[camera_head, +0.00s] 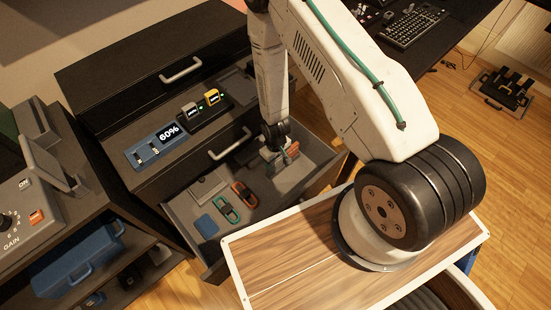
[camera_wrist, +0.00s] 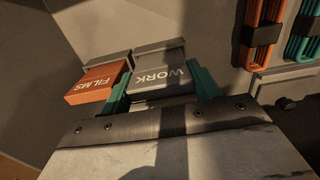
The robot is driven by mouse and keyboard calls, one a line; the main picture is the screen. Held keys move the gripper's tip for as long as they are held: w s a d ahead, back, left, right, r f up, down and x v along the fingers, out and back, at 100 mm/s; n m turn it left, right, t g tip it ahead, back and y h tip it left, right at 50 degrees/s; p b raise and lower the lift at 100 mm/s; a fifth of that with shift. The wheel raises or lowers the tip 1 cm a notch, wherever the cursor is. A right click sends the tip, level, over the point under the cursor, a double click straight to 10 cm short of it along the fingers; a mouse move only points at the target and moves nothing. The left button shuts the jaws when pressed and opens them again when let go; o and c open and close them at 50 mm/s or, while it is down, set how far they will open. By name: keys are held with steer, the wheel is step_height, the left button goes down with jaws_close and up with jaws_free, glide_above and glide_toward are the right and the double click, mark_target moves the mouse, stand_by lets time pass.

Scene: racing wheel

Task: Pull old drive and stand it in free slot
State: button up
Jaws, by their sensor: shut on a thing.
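The grey drive marked WORK (camera_wrist: 158,78) is between the teal fingers of my gripper (camera_wrist: 160,92) in the wrist view. My gripper (camera_head: 272,146) is shut on it, low inside the open drawer (camera_head: 317,153) in the head view. An orange drive marked FILMS (camera_wrist: 97,84) stands close beside it on the left in the wrist view; it also shows in the head view (camera_head: 292,150). How deep the WORK drive sits is hidden. A dock (camera_head: 205,118) on the cabinet top holds a grey drive (camera_head: 190,110) and a yellow drive (camera_head: 212,97), with green lights.
In the drawer lie a teal coil (camera_head: 228,208), an orange coil (camera_head: 244,193) and a blue item (camera_head: 206,226). A blue panel reading 60% (camera_head: 155,147) sits on the cabinet. A dark shelf unit stands at left. The drawer's right part has bare floor.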

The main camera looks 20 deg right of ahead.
steer(key=shift+f, duration=0.65)
steer(key=o, duration=1.2)
steer(key=shift+o, duration=0.2)
step_height(320, 180, up, 8)
steer(key=shift+f, duration=0.1)
